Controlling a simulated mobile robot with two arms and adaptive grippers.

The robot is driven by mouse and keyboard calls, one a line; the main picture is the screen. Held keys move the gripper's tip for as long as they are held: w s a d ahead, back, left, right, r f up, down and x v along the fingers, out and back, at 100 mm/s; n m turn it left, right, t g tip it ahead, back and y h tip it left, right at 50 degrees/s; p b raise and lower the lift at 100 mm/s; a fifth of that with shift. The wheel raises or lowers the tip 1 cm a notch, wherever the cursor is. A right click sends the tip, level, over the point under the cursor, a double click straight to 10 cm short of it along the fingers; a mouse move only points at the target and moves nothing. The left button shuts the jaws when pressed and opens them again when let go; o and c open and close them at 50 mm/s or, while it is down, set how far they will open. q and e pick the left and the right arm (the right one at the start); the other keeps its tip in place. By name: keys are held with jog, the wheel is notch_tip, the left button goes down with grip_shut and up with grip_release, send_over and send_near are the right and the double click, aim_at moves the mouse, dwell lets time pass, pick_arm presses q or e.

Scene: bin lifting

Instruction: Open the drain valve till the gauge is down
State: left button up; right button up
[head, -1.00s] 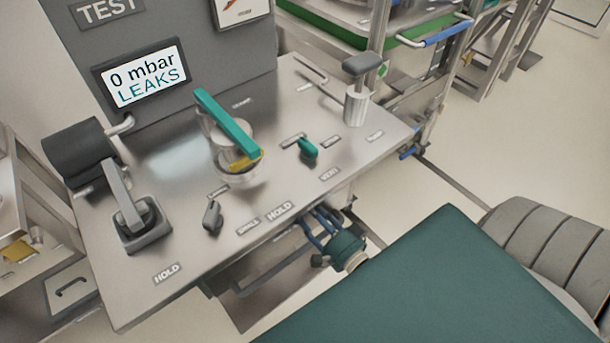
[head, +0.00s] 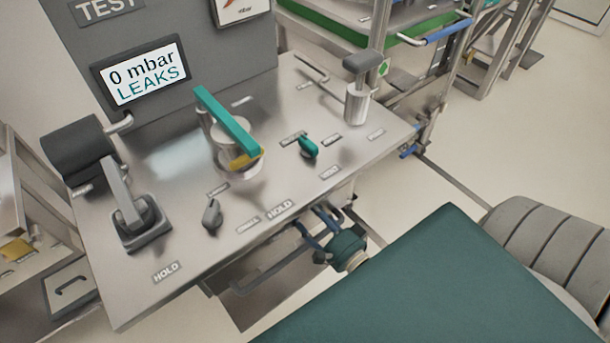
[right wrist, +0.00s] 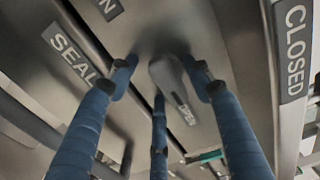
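The display (head: 140,73) on the grey panel reads "0 mbar LEAKS" in the head view. A white dial gauge (head: 238,10) with a red needle is cut off by the top edge, so its reading cannot be told. My right gripper (head: 325,232) has blue fingers and is at the bench's front edge, partly under it. In the right wrist view its fingers (right wrist: 158,90) are spread around a grey lever handle (right wrist: 168,78), open; contact cannot be told. A label beside the handle seems to read "OPEN", and a "CLOSED" plate (right wrist: 295,50) is at right. My left gripper is not in view.
The steel bench (head: 170,205) carries a teal-handled clamp (head: 228,122), a small teal knob (head: 308,147), a grey lever (head: 125,200) and a post (head: 357,100). A "SEAL" label (right wrist: 68,50) is near the fingers. A cart with a green tray stands behind.

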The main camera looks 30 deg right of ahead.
dwell(0.4)
jog(key=s+d, duration=0.1)
jog(key=s, duration=1.1)
jog(key=s+a+f+n+g, duration=0.1)
jog(key=s+f+n+g, duration=0.25)
jog(key=f, duration=0.55)
jog(key=s+f+n+g, duration=0.2)
jog(key=f+n, duration=0.2)
jog(key=f, duration=0.6)
jog(key=s+a+f+n+g, duration=0.1)
jog(key=s+f+n+g, duration=0.25)
jog(key=f, duration=0.55)
jog(key=s+a+f+n+g, duration=0.1)
jog(key=s+f+n+g, duration=0.3)
jog(key=s+f, duration=0.2)
jog(key=s+a+f+n+g+h, duration=0.1)
jog(key=s+f+n, duration=0.4)
jog(key=s, duration=0.5)
notch_tip(320, 180, down, 2)
jog(key=a+g, duration=0.1)
jog(key=g, duration=0.1)
jog(key=shift+s+a+g, duration=0.25)
jog(key=shift+a+g, duration=0.05)
jog(key=shift+g, duration=0.1)
